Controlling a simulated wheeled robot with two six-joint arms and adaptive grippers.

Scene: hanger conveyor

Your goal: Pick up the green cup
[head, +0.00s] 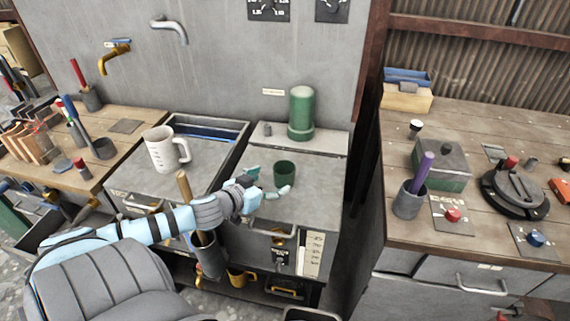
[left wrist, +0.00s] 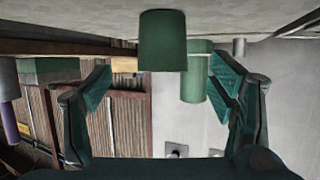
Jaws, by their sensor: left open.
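The green cup (head: 285,174) stands upright on the grey cabinet top in the middle of the head view. My left gripper (head: 270,182) reaches in from the left and is just in front of the cup, low over the surface. Its fingers are open with nothing between them. In the left wrist view the picture is upside down; the green cup (left wrist: 163,40) appears at the top centre, between the lines of the two open fingers (left wrist: 163,80) and beyond their tips. My right gripper is not in view.
A larger green cylinder (head: 301,114) stands behind the cup on a raised ledge. A white mug (head: 161,149) is to the left on the neighbouring top. A dark holder with a wooden handle (head: 184,187) stands beneath my left forearm. Bare cabinet top lies right of the cup.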

